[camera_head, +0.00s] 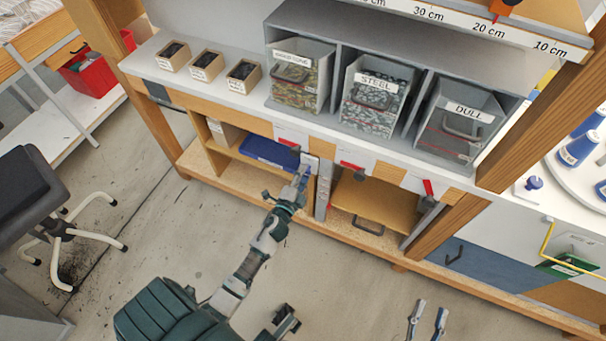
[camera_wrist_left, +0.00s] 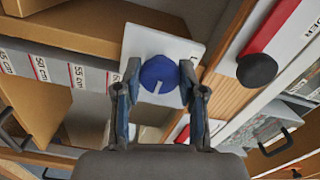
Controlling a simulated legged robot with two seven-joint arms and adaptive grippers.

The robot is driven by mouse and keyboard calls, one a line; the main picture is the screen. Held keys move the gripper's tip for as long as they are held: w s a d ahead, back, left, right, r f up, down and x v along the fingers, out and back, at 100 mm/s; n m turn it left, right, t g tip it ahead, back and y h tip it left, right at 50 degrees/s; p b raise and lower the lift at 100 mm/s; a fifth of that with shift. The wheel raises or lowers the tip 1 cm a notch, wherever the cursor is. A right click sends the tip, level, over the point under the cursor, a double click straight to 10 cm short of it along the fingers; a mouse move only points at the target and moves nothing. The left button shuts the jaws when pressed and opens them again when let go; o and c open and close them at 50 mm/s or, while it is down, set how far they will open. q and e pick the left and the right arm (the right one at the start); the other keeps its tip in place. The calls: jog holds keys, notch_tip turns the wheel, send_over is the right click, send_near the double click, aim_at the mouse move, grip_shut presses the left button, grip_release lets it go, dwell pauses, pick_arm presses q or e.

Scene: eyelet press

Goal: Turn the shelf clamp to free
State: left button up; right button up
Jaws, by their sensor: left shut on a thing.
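The shelf clamp is a round blue knob (camera_wrist_left: 160,74) with a white mark line, on a white plate (camera_wrist_left: 143,42). In the wrist view its mark points down and slightly left. My left gripper (camera_wrist_left: 158,84) has one finger on each side of the knob and is shut on it. In the head view the left gripper (camera_head: 302,176) reaches the white plate (camera_head: 311,160) on the post between the under-counter bays; the knob is hidden there. My right gripper (camera_head: 427,322) shows at the bottom edge with its fingers apart, empty.
Red levers hang along the counter front, one (camera_head: 350,166) right of the plate; a red lever with a black end (camera_wrist_left: 256,68) is close right in the wrist view. A blue bin (camera_head: 268,151) sits in the left bay. Labelled bins, including STEEL (camera_head: 378,80), stand above. The floor in front is clear.

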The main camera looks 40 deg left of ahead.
pick_arm(q)
jog(key=shift+d+f, duration=0.15)
jog(key=shift+d, duration=0.05)
jog(key=o, duration=1)
jog(key=shift+c, duration=0.2)
jog(key=shift+o, duration=0.9)
jog(key=v, duration=1.2)
